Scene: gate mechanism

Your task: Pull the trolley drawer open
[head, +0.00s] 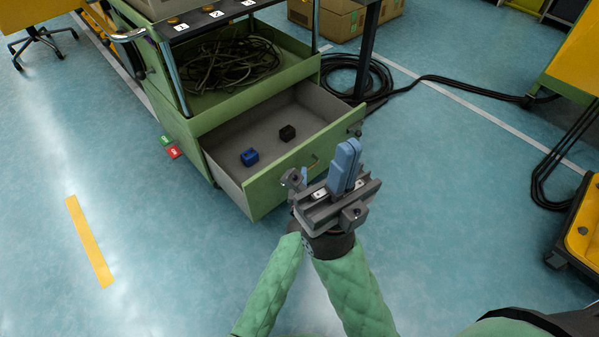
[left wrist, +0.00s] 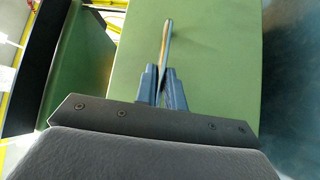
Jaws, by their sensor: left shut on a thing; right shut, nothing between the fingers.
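The green trolley (head: 185,125) stands at the top of the head view. Its lower drawer (head: 262,198) is pulled out well, with its grey inside showing. A thin brass-coloured handle (head: 315,160) is on the drawer front. My left gripper (head: 304,174) is at the handle, partly hidden behind my right gripper. In the left wrist view, its blue fingers (left wrist: 166,82) are shut on the handle (left wrist: 167,42) in front of the green panel. My right gripper (head: 347,152) is shut and empty, in front of the drawer's right end. I cannot tell whether it touches the drawer.
A blue block (head: 249,157) and a black block (head: 287,133) lie in the drawer. Coiled cable (head: 230,65) lies on the shelf above. Black cable (head: 440,80) runs over the floor at right.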

